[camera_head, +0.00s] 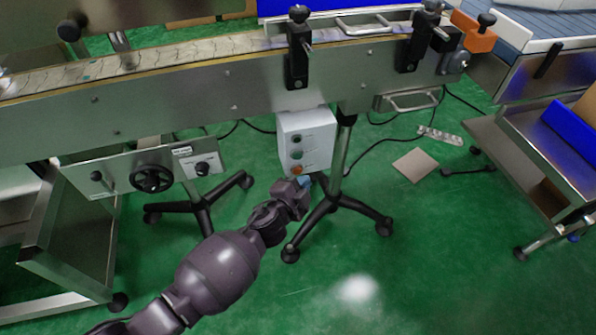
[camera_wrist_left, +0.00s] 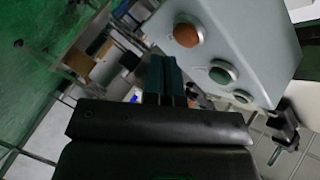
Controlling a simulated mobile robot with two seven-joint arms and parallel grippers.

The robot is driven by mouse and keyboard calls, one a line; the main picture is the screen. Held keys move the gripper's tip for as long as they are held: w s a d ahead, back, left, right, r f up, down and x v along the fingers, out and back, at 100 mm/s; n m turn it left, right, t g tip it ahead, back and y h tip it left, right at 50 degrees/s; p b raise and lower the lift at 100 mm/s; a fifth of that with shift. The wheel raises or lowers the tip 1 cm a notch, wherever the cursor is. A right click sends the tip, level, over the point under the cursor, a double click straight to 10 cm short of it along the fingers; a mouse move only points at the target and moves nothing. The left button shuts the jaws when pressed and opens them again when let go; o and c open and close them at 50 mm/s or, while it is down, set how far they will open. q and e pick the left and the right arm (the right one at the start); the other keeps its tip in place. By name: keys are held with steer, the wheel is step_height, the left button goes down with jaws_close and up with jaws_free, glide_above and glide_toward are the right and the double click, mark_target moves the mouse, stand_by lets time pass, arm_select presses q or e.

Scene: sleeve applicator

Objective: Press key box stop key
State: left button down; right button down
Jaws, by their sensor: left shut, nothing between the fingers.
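The key box (camera_head: 306,142) is a light grey box fixed under the conveyor's side. It carries a column of round keys: a dark one on top, a green key (camera_head: 296,155) in the middle and an orange-red key (camera_head: 296,169) at the bottom. In the left wrist view the red key (camera_wrist_left: 188,33) and the green key (camera_wrist_left: 222,73) show large on the box face (camera_wrist_left: 235,35). My left gripper (camera_head: 305,182) is shut and empty, just below the box near the red key. Its fingers (camera_wrist_left: 165,80) appear apart from the keys. My right gripper is not in view.
The steel conveyor (camera_head: 200,95) runs across above the box. A tripod stand leg (camera_head: 342,160) is right beside the box. A handwheel panel (camera_head: 150,179) hangs at left. A steel cart (camera_head: 520,150) stands at right. Green floor in front is open.

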arm_select(q)
steer(key=shift+s+d, duration=0.25)
steer(key=shift+s, duration=0.55)
steer(key=shift+s+d, duration=0.3)
steer(key=shift+s, duration=0.5)
steer(key=shift+s+d, duration=0.25)
steer(key=shift+s, duration=0.55)
